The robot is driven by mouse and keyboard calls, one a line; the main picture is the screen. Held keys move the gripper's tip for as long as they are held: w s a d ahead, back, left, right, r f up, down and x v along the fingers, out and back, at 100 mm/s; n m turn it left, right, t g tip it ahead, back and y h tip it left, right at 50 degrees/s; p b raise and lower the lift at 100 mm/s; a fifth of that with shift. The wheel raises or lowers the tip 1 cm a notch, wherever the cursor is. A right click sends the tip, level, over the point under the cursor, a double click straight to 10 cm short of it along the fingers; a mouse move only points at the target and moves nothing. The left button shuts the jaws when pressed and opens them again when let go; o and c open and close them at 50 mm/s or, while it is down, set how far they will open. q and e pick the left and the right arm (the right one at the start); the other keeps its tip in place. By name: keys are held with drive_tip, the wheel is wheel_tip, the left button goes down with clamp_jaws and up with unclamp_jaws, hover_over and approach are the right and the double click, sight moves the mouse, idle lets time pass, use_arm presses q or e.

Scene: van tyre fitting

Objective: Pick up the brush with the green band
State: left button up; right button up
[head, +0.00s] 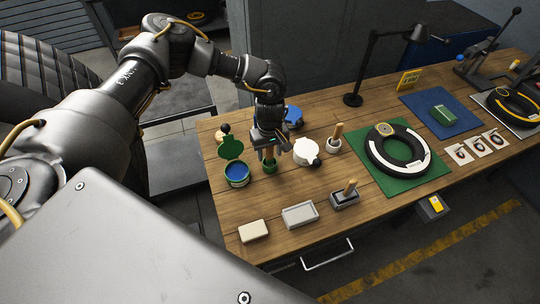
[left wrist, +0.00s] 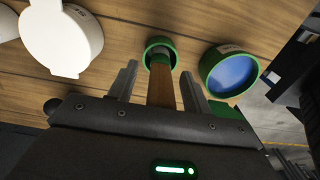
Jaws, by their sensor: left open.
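A brush with a wooden handle (left wrist: 161,92) stands in a green-rimmed holder (left wrist: 160,47) in the left wrist view. The holder also shows in the head view (head: 269,167). The brush's lower part is hidden in the holder. My left gripper (head: 269,152) points down over this holder. In the left wrist view my left gripper (left wrist: 158,76) is open, with one finger on each side of the handle. A gap shows beside each finger. A second wooden handle (head: 338,131) stands in a white holder (head: 333,145) to the right. My right gripper is not in view.
A green tin with blue contents (head: 237,172) stands close left of the gripper, a white tin (head: 304,152) close right, and a blue object (head: 293,116) behind. A tyre (head: 399,150) lies on a green mat (head: 367,184). A grey tray (head: 300,214) lies near the front edge.

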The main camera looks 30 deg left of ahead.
use_arm(q)
drive_tip(key=shift+s+r, duration=0.1)
drive_tip(key=c, duration=1.1)
clamp_jaws()
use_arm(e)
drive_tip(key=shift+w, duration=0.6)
use_arm(q)
drive_tip(key=shift+r+b, duration=0.55)
drive_tip(key=shift+b, duration=0.3)
drive_tip(key=w+a+r+b, duration=0.6)
drive_tip(key=a+r, duration=0.6)
drive_tip(key=shift+w+a, duration=0.2)
drive_tip(key=shift+a, duration=0.05)
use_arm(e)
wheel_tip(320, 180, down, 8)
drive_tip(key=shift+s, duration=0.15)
